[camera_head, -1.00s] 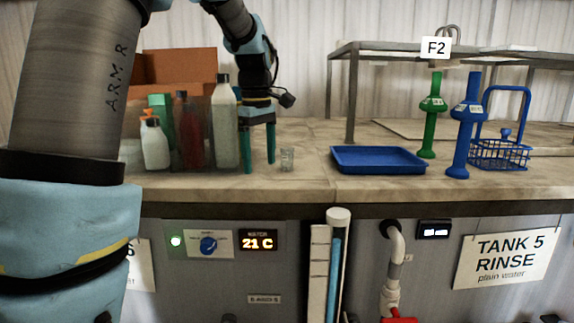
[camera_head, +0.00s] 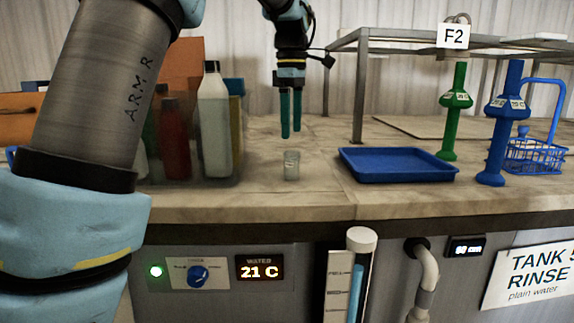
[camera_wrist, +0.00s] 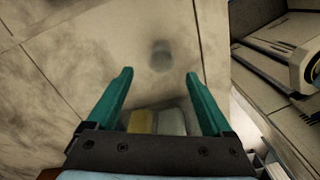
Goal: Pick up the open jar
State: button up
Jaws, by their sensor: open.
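The open jar is a small clear glass (camera_head: 291,165) standing upright on the stone worktop, left of the blue tray. In the wrist view the jar (camera_wrist: 161,55) is a blurred grey shape beyond the fingertips. My gripper (camera_head: 290,131) points down above the jar with its two green fingers apart and empty. In the head view the fingertips are just above the jar's rim, and I cannot tell how far they are in depth. In the wrist view my gripper (camera_wrist: 159,74) has nothing between its tips.
The blue tray (camera_head: 398,176) lies to the right. Green (camera_head: 455,110) and blue (camera_head: 497,125) stands and a blue wire basket (camera_head: 533,157) are farther right.

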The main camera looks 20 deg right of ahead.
aim_at(292, 165)
notch_tip(292, 165, down, 10)
jog(key=shift+s+f+p, duration=0.15)
jog(key=shift+f+p, duration=0.05)
jog(key=shift+p, duration=0.9)
grip_shut()
